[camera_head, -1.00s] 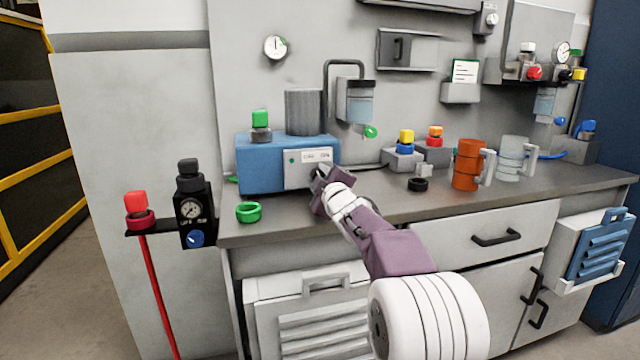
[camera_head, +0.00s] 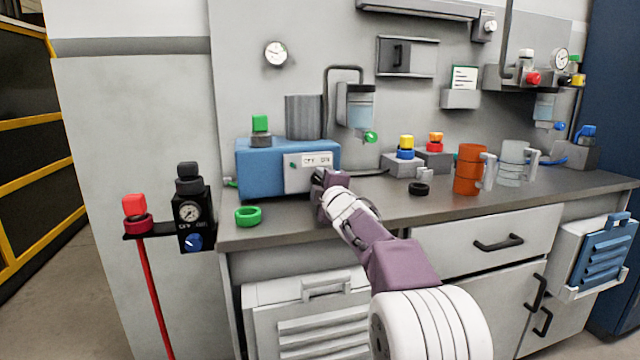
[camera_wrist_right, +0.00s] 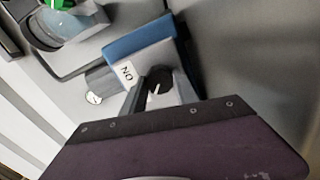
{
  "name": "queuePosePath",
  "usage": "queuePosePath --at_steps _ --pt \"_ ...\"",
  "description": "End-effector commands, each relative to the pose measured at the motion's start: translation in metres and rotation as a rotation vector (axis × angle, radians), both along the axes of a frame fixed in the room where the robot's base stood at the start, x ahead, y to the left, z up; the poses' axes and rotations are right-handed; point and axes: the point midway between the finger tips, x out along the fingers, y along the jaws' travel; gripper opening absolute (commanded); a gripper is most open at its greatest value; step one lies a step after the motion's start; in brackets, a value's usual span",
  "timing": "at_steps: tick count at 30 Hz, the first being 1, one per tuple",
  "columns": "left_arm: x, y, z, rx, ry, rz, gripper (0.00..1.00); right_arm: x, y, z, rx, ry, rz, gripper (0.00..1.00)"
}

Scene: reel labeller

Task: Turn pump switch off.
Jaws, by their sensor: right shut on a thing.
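The blue pump box (camera_head: 262,170) stands on the counter with a pale switch panel (camera_head: 296,176) on its front; the box also shows in the right wrist view (camera_wrist_right: 138,36). The panel's label (camera_head: 317,159) reads OFF on the left and ON on the right. In the right wrist view the black switch knob (camera_wrist_right: 158,80) with a white pointer line sits between my grey fingers, beside the ON lettering (camera_wrist_right: 126,72). My right gripper (camera_head: 324,181) is shut on this knob and hides it in the head view. My left gripper is not in view.
A green ring (camera_head: 248,215) lies on the counter left of my right arm. A black ring (camera_head: 418,188), an orange mug (camera_head: 467,168) and a clear mug (camera_head: 511,163) stand to the right. A gauge unit (camera_head: 190,212) hangs left of the counter.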

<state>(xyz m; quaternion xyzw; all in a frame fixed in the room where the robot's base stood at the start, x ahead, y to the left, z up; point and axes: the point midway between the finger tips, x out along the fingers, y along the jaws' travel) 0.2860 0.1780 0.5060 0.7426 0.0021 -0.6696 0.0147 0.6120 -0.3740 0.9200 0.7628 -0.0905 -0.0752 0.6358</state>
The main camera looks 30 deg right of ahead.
Motion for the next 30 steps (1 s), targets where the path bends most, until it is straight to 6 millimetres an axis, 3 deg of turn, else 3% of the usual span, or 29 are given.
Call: queuePosePath --at_steps 6,7,9,20,30 --pt "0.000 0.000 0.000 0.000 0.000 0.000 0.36 0.000 0.000 -0.001 -0.002 0.004 0.001 0.00" --pt "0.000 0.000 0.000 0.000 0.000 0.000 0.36 0.000 0.000 -0.001 -0.001 0.003 0.001 0.41" --pt "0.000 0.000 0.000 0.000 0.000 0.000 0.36 0.000 0.000 -0.001 -0.001 0.002 0.000 0.57" --pt "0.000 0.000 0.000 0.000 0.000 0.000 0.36 -0.004 0.001 -0.001 0.000 0.001 0.000 0.57" --pt "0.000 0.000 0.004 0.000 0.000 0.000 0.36 -0.065 0.015 0.002 -0.001 0.000 -0.001 0.57"
